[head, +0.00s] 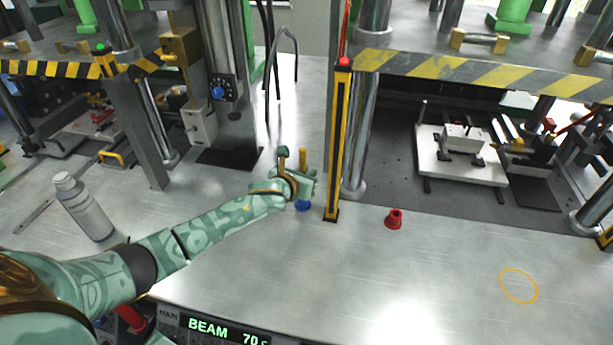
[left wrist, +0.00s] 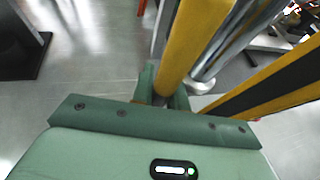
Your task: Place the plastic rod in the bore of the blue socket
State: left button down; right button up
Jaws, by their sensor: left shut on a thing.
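My left gripper (head: 305,182) is shut on the yellow plastic rod (head: 302,158), whose upper end stands up out of the fingers, roughly upright. In the left wrist view the rod (left wrist: 195,40) rises between the green fingers (left wrist: 163,92). The blue socket (head: 303,206) is on the metal table right below the gripper in the head view and is partly covered by it. The rod's lower end is hidden, so I cannot tell whether it is in the bore. The blue socket does not show in the left wrist view. My right gripper is not in view.
A yellow and black post (head: 338,145) with a red top stands close right of my left gripper. A red socket (head: 394,220) stands further right. A yellow ring (head: 519,286) marks the table at front right. A grey bottle (head: 85,207) stands at left. The front middle is clear.

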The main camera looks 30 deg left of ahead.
pick_arm(q)
jog(key=shift+r, duration=0.15)
jog(key=c, duration=1.4)
grip_release()
jog(key=shift+s+r, duration=0.1)
jog(key=shift+s, duration=0.05)
jog(key=p+v, duration=0.3)
jog(key=v, duration=0.8)
jog(key=shift+s+p, duration=0.4)
